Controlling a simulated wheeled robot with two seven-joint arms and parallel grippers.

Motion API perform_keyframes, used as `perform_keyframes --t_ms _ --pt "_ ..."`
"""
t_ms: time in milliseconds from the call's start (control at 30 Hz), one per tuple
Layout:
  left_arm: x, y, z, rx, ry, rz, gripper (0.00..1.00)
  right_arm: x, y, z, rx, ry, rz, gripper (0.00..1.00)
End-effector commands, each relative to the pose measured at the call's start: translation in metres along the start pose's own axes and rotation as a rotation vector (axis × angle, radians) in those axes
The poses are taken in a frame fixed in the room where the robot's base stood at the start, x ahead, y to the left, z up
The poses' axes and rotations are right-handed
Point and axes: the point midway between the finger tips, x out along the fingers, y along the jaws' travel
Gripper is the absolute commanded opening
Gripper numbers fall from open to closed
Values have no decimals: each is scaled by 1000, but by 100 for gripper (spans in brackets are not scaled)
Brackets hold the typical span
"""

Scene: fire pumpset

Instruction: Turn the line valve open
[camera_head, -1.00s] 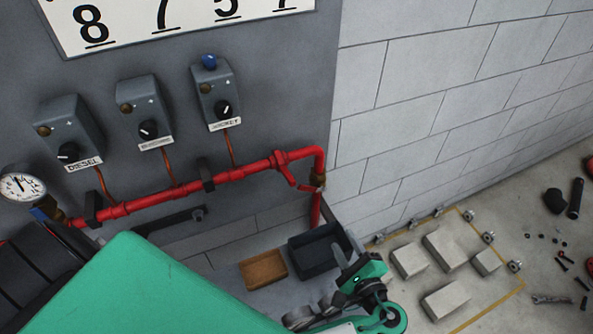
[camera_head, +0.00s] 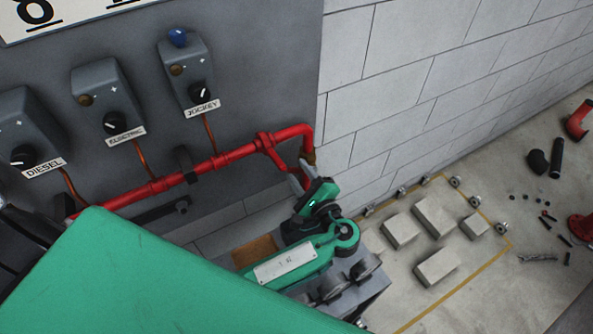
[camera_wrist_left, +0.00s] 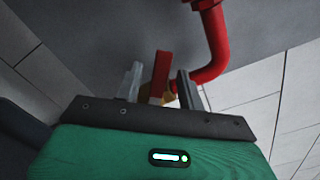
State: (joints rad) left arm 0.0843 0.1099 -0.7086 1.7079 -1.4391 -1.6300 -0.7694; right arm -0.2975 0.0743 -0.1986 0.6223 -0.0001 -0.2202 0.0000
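The line valve (camera_head: 264,140) sits on the red pipe, near the bend at the panel's right edge. Its red lever (camera_head: 277,157) slants down to the right. My left gripper (camera_head: 300,177) is just below the pipe bend, by the lever's lower end. In the left wrist view, the two grey fingers of the gripper (camera_wrist_left: 160,84) are apart, with the red lever (camera_wrist_left: 161,70) showing between them. A gap shows on both sides of the lever; I cannot tell how deep it reaches between the fingers. My right gripper is not in view.
Control boxes labelled diesel (camera_head: 30,135), electric (camera_head: 108,100) and jockey (camera_head: 188,78) are on the grey panel. A block wall (camera_head: 420,80) rises to the right. Grey blocks (camera_head: 434,217) stand on the floor inside a yellow outline. An orange-brown tray (camera_head: 250,252) is partly hidden by my arm.

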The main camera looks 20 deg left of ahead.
Motion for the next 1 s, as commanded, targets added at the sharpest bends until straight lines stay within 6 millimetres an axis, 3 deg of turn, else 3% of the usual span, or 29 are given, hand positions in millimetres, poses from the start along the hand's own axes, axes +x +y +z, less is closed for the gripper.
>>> perform_keyframes --t_ms 200,500,700,1000 --pt "19 0 0 -1 0 -1 39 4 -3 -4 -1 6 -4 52" --pt "20 0 0 0 1 0 39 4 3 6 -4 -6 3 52" --pt "20 0 0 0 1 0 0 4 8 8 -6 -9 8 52" --pt "22 -1 1 9 0 1 0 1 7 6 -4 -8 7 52"
